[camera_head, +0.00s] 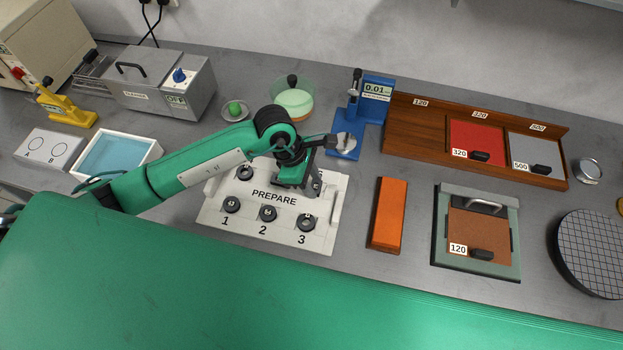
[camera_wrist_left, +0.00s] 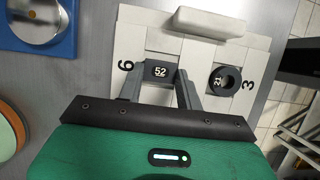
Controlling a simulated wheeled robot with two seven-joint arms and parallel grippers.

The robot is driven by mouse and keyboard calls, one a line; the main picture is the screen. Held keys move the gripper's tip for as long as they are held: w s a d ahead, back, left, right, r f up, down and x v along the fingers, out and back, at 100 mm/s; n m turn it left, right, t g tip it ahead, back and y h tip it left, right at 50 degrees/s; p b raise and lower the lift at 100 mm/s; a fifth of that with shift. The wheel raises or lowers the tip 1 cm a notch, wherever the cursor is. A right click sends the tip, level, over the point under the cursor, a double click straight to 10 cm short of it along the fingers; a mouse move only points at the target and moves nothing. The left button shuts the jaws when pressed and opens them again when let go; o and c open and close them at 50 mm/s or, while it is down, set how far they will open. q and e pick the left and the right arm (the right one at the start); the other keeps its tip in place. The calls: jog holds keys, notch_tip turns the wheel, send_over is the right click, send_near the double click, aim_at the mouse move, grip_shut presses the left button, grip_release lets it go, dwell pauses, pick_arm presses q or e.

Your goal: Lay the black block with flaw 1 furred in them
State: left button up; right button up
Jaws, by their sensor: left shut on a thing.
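My left gripper (camera_head: 311,188) is over the back right of the white PREPARE board (camera_head: 214,212). It is shut on a black piece labelled 52 (camera_wrist_left: 160,72), beside the printed 6 in the left wrist view. I cannot tell whether this piece touches the board. Black round pieces stand by the printed 1 (camera_head: 232,204), 2 (camera_head: 268,213) and 3 (camera_head: 306,222); another (camera_head: 245,173) stands at the back left. The piece by 3 also shows in the left wrist view (camera_wrist_left: 224,80), its label hard to read. No flaw can be made out. My right gripper is out of view.
Right of the board lie an orange bar (camera_head: 388,215) and a green-grey plate (camera_head: 451,269) with a brown 120 sheet. Behind are a blue gauge (camera_head: 378,98) reading 0.01 and a wooden rack (camera_head: 415,135). A blue-filled tray (camera_head: 117,161) stands left.

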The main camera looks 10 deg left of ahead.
pick_arm(q)
jog(key=shift+f, duration=0.1)
dwell(0.7)
jog(key=o, duration=1.1)
jog(key=c, duration=0.5)
jog(key=shift+r+p, duration=0.75)
jog(key=shift+r, duration=1.55)
